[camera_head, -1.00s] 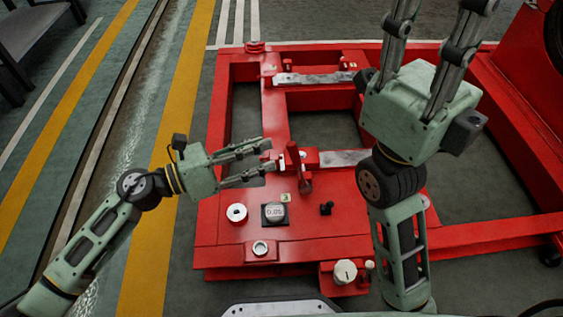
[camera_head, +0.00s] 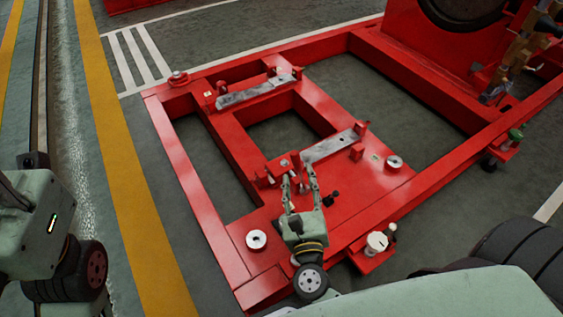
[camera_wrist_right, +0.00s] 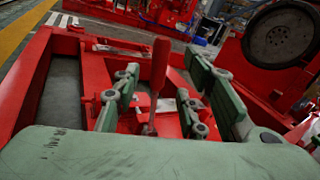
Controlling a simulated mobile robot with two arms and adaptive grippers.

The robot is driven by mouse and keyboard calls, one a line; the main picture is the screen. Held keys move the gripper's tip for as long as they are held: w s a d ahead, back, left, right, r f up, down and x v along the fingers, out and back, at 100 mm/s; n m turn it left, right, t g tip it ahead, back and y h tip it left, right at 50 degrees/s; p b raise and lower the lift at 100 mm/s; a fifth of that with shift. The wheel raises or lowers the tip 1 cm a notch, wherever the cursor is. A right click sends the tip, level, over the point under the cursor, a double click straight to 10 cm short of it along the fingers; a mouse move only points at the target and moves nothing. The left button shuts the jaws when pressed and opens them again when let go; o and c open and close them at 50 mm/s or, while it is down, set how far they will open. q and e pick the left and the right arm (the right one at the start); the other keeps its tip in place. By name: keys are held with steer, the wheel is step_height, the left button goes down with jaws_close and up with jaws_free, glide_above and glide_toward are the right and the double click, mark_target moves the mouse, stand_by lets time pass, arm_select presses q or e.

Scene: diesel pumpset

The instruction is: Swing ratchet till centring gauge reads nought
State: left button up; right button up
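The ratchet's red handle (camera_wrist_right: 160,68) stands upright in the right wrist view. It also shows as a short red piece (camera_head: 296,159) on the pumpset base in the head view. My right gripper (camera_head: 299,177) is low over the red base, its fingers pointing at the ratchet. In the wrist view its fingers (camera_wrist_right: 157,100) are spread, one on each side of the handle, with gaps visible. The gauge is not visible; my right gripper covers that part of the base. My left gripper's body (camera_head: 38,225) is at the left edge; its fingertips are not clear.
The red base frame (camera_head: 188,190) carries grey metal bars (camera_head: 330,145) and a small black lever (camera_head: 330,199). A white round fitting (camera_head: 256,240) sits at the near left corner. The floor to the left is clear.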

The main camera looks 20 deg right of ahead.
mark_target(297, 164)
steer(key=x, duration=0.7)
steer(key=shift+w+d+f+b, duration=0.15)
steer(key=shift+w+f+b, duration=0.15)
steer(key=shift+b, duration=0.1)
jaws_close()
